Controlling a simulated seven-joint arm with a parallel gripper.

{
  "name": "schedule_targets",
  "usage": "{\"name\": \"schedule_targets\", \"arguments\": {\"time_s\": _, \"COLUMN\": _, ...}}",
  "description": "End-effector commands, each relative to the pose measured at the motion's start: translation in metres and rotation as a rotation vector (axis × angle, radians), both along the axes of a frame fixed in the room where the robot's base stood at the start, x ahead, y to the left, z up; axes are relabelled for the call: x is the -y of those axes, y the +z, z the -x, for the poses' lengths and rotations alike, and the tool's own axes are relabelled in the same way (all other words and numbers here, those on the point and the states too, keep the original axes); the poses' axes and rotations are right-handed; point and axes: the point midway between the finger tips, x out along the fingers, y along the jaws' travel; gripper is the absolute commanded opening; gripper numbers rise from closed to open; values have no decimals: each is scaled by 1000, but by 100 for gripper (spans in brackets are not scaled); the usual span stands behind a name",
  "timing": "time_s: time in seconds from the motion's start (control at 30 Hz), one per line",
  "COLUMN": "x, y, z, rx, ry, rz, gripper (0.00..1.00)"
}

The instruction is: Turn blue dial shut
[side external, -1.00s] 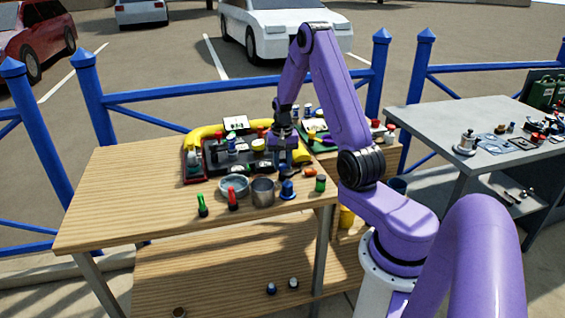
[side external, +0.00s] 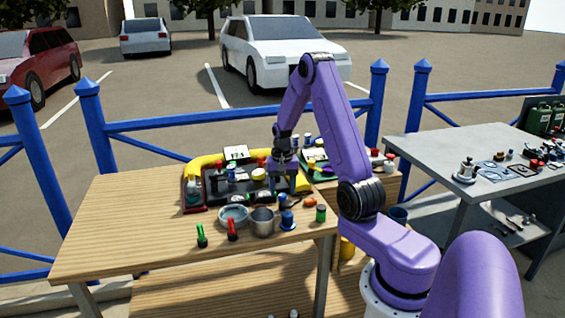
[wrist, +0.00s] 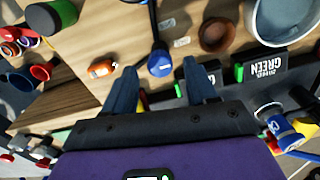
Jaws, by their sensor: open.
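A round blue dial (wrist: 160,63) with a dark stem shows in the wrist view, between and just beyond my fingertips. My gripper (wrist: 161,72) is open, with one finger on each side of the dial in that picture and nothing held. Whether the fingers touch the dial, or how high they are above it, I cannot tell. In the side external view my gripper (side external: 284,184) points down over the near right part of the wooden table (side external: 120,220). The dial is too small and crowded to make out there.
A green can (side external: 320,213), an orange item (wrist: 101,68), a blue-topped item (side external: 287,220), a metal cup (side external: 262,221) and a round dish (side external: 233,216) stand nearby. The table's left half is clear.

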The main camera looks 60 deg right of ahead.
Motion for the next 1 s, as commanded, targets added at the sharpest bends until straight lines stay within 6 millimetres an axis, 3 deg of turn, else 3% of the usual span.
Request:
{"name": "schedule_targets", "arguments": {"time_s": 0.6, "x": 0, "y": 127, "z": -1, "rx": 5, "ry": 0, "rz": 3, "gripper": 57}}
{"name": "schedule_targets", "arguments": {"time_s": 0.8, "x": 0, "y": 151, "z": 0, "rx": 2, "ry": 0, "rz": 1, "gripper": 57}}
{"name": "schedule_targets", "arguments": {"time_s": 1.0, "x": 0, "y": 159, "z": 0, "rx": 0, "ry": 0, "rz": 0, "gripper": 57}}
